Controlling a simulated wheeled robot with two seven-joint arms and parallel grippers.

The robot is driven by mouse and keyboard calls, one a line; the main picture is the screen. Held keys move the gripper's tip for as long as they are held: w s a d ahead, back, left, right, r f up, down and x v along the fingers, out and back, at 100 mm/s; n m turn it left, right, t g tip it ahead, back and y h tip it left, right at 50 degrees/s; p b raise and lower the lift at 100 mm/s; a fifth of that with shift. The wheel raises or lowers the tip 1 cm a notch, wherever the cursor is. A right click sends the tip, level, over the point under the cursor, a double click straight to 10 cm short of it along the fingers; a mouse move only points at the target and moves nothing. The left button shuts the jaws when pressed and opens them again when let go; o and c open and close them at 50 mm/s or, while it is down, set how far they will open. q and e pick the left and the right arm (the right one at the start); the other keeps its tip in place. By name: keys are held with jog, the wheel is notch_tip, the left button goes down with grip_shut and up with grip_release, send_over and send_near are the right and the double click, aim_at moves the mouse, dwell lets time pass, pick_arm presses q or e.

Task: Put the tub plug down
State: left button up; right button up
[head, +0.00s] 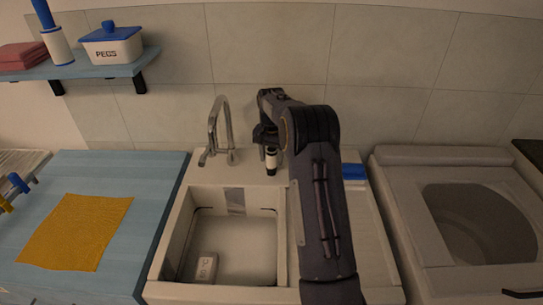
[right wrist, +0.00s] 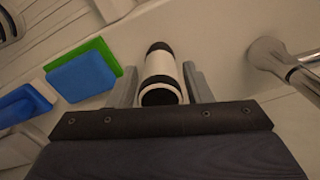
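A small white cylinder with black ends (head: 271,160), the only thing at my right gripper and perhaps the tub plug, is on the ledge behind the sink. In the right wrist view the cylinder (right wrist: 160,68) lies between the two grey fingers. My right gripper (head: 267,140) is over it and points down. The fingers (right wrist: 160,85) stand apart on either side with narrow gaps; whether one touches is unclear. Whether its lower end rests on the ledge is hard to tell. My left gripper is not in view.
The faucet (head: 221,130) stands left of the cylinder. A white block with markings (head: 206,267) lies in the sink basin (head: 240,245). A blue sponge (head: 353,172) is to the right; blue and green pieces (right wrist: 82,74) show in the right wrist view. An orange cloth (head: 75,232) covers part of the left counter.

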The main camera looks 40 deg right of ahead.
jog(key=shift+o, duration=0.6)
